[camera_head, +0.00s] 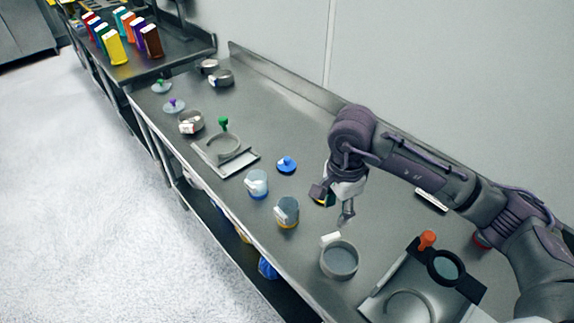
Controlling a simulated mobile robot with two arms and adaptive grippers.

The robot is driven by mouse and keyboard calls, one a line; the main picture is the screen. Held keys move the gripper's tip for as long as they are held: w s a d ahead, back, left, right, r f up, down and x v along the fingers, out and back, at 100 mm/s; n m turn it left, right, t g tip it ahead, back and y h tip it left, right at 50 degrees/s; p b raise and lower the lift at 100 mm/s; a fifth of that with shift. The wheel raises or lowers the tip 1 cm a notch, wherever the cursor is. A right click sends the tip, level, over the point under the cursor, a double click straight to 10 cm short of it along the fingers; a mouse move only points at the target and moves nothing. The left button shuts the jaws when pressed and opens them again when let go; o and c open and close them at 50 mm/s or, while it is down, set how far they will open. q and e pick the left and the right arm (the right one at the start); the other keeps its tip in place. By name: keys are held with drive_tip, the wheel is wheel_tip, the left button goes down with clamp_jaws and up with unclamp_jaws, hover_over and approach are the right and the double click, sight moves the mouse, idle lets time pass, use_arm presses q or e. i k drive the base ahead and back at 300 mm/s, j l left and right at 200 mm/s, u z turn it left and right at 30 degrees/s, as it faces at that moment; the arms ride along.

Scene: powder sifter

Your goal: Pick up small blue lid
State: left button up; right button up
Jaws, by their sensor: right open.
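The small blue lid (286,166) lies on the grey metal bench, with its knob facing up. It sits behind and between two small jars, the blue-labelled jar (257,184) and the jar with a yellowish base (287,213). My right gripper (333,205) is open and points down over the bench, to the right of the blue lid and apart from it. A small yellow and dark thing shows partly behind its left finger. My left gripper is out of view.
A grey sieve pan (339,260) stands in front of my right gripper. A black clamp with an orange knob (427,239) is at the right. Bench behind the lid is clear.

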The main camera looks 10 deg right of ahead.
sight(286, 164)
drive_tip(key=i+j+z, duration=0.2)
drive_tip(key=i+j, duration=0.15)
drive_tip(key=i+j+z, duration=0.35)
drive_tip(key=i+j, duration=0.2)
drive_tip(key=j, duration=0.25)
drive_tip(key=i+j+z, duration=0.2)
drive_tip(key=j, duration=0.25)
drive_tip(key=i, duration=0.05)
